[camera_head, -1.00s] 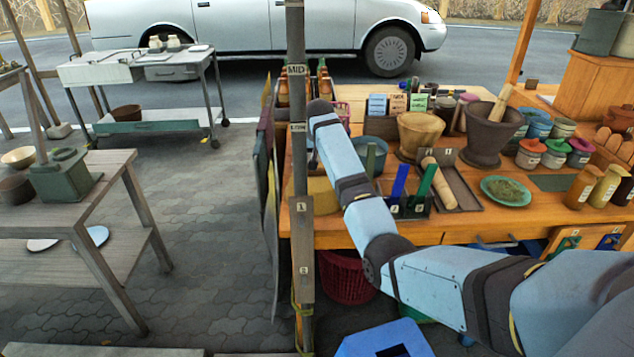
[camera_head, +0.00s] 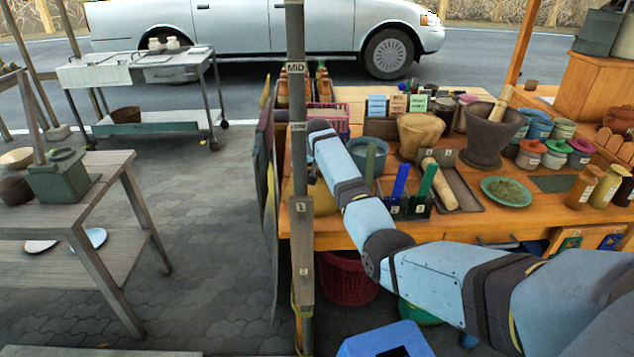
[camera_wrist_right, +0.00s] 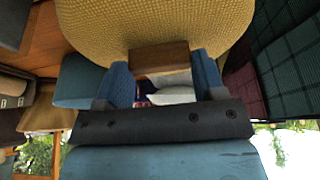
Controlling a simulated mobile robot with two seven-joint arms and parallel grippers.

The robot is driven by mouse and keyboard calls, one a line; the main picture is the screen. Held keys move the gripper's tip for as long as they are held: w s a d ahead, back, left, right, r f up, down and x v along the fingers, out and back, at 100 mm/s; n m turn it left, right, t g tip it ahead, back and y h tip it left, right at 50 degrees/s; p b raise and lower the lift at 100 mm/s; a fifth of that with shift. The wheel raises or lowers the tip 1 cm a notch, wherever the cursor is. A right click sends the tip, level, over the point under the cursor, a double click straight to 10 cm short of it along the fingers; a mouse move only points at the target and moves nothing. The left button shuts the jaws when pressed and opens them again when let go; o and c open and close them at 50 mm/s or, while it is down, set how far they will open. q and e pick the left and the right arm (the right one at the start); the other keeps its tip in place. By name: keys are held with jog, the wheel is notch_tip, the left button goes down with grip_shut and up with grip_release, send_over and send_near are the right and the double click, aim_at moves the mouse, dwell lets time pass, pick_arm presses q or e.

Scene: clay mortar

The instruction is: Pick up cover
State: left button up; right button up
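The cover is a yellow woven dome with a brown wooden handle (camera_wrist_right: 158,57). In the right wrist view its woven surface (camera_wrist_right: 150,22) fills the top. In the head view a part of the cover (camera_head: 324,197) shows on the table's left end, partly hidden by the post and my right arm. My right gripper (camera_wrist_right: 162,70) has its two blue fingers wide apart, one at each end of the handle. I cannot tell whether they press on it. In the head view the fingers are hidden. My left gripper is out of view.
A post (camera_head: 299,150) stands just in front of the cover. A teal pot (camera_head: 368,155), a wooden mortar (camera_head: 419,134) and a holder with blue and green tools (camera_head: 408,207) stand to its right. A red basket (camera_head: 347,278) is below the table.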

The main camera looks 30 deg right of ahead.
jog(key=c, duration=0.6)
